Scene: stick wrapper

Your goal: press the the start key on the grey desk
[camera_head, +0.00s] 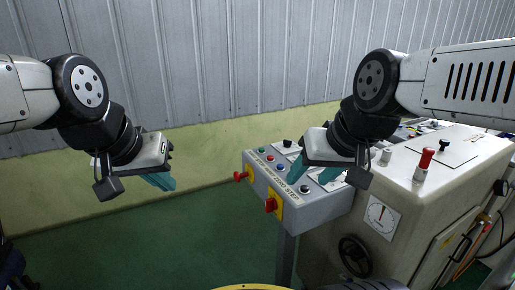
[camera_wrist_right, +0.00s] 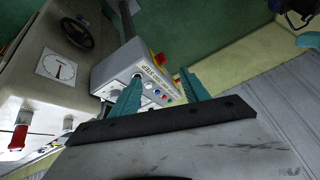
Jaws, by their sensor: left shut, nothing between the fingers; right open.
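The grey desk (camera_head: 316,211) is a sloped control box on a post. Its top has a green button (camera_head: 262,150), a red button (camera_head: 270,156), a blue button (camera_head: 280,167) and several dark or pale ones, beside a printed strip. I cannot read which one is the start key. My right gripper (camera_head: 312,174) is open over the right part of the desk and hides some of its top. In the right wrist view, the buttons show between and beyond its teal fingers (camera_wrist_right: 163,88). My left gripper (camera_head: 160,182) is shut and empty, apart from the desk at left.
A red mushroom knob (camera_head: 240,176) and a red switch on a yellow plate (camera_head: 270,204) stick out from the desk front. A large pale machine (camera_head: 420,200) with a gauge, handwheel and red-topped lever (camera_head: 425,160) stands at right. Green floor (camera_head: 150,240) is clear at left.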

